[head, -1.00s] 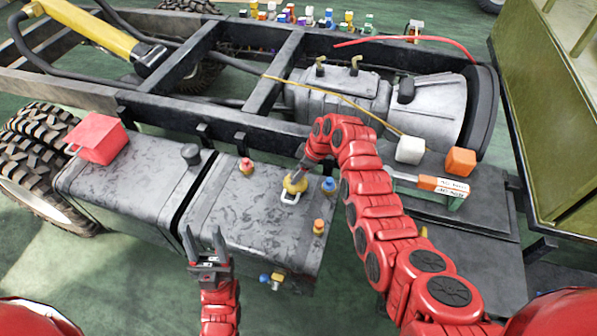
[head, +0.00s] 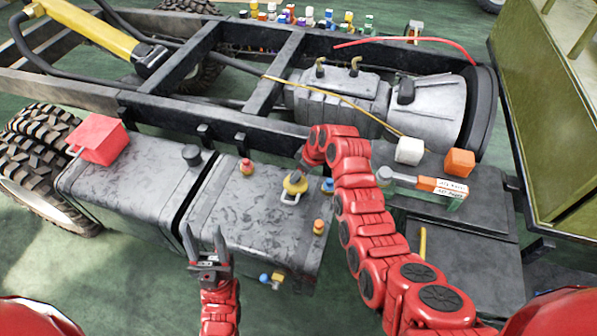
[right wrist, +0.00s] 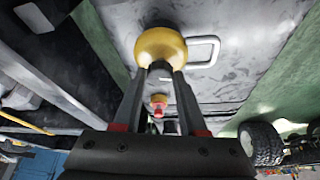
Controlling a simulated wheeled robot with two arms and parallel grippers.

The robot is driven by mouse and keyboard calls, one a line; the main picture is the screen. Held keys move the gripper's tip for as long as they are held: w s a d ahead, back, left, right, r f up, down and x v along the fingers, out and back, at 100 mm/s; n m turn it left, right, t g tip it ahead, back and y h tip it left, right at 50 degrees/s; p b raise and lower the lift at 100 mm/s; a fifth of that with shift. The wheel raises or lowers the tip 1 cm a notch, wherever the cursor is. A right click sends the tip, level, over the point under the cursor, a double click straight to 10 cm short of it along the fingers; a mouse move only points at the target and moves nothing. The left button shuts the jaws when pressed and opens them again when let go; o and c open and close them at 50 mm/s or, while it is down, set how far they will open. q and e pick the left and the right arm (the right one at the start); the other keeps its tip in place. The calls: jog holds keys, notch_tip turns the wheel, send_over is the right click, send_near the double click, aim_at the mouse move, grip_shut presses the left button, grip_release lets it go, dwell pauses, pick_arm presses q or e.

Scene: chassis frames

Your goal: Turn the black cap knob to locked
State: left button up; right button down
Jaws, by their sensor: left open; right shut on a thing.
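A yellow rounded cap (head: 295,185) with a pale metal loop stands on the right dark tank. In the right wrist view the yellow cap (right wrist: 160,46) has a small dark knob (right wrist: 160,68) between my fingertips. My right gripper (head: 301,170) is shut on this dark knob, above the cap; the fingers partly hide it. A separate black cap (head: 191,154) stands on the left tank, with neither gripper near it. My left gripper (head: 206,243) is open and empty, fingers upward, at the right tank's front left edge.
A red-and-yellow fitting (head: 247,167), an orange fitting (head: 319,227) and a partly covered blue fitting (head: 328,185) surround the yellow cap. A red box (head: 98,140) sits on the left tank. White (head: 409,150) and orange (head: 459,162) blocks lie right of my arm.

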jog(key=m, duration=0.2)
jog(key=m+t+h, duration=0.1)
jog(key=m, duration=0.1)
jog(key=shift+s+a, duration=0.2)
jog(key=shift+m+t+h, duration=0.4)
jog(key=shift+m, duration=0.8)
jog(key=shift+a+f+m+h+b, duration=0.15)
jog(key=shift+m+h+b, duration=0.15)
jog(key=shift+m, duration=0.6)
jog(key=m+h+b, duration=0.1)
jog(key=m, duration=0.1)
jog(key=shift+a+m+b, duration=0.1)
jog(key=shift+m+b, duration=0.2)
jog(key=shift+b, duration=0.1)
jog(key=shift+a+f+m+h+b, duration=0.15)
jog(key=shift+m+h+b, duration=0.35)
jog(key=shift+m+b, duration=0.65)
jog(key=shift+r+m+h+b, duration=0.25)
jog(key=shift+m+h+b, duration=0.15)
jog(key=shift+m+b, duration=0.6)
